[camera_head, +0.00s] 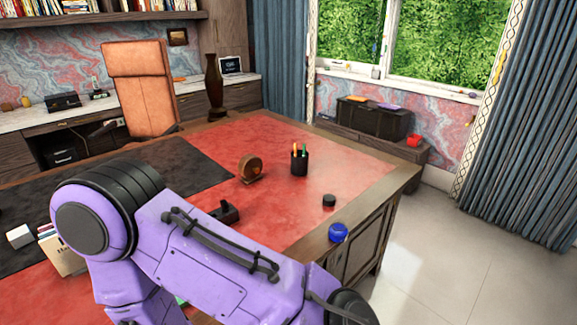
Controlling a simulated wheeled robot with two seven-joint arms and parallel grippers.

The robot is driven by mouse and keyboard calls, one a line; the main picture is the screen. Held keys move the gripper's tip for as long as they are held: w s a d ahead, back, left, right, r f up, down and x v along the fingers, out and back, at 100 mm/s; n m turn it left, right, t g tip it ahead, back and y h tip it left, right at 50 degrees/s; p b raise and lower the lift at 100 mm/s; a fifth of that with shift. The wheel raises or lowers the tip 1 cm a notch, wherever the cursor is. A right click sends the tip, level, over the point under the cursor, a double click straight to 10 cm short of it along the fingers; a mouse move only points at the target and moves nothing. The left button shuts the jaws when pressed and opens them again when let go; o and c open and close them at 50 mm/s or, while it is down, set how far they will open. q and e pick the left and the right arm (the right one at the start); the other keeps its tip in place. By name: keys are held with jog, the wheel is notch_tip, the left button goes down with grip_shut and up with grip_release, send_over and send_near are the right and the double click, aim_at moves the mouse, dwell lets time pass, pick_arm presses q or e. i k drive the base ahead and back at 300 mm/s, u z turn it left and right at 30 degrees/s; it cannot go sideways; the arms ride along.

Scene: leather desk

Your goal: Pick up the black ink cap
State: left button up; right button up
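A small black round cap-like piece (329,200), which looks like the black ink cap, sits on the red leather top near the right edge of the desk (345,170). A blue round object (338,232) stands just in front of it, close to the desk's edge, apart from it. One of my purple arms crosses the lower part of the view, in front of the near desk. Neither of my gripper's fingers shows, so I cannot see what they hold or where they are.
A black pen cup (299,160) with pens stands behind the cap. A round wooden item (250,168) and a dark object (226,212) are to the left. A white box (19,236) and books (62,252) lie far left. Red leather around the cap is clear.

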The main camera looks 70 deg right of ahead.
aim_at(329, 200)
jog(key=z, duration=2.75)
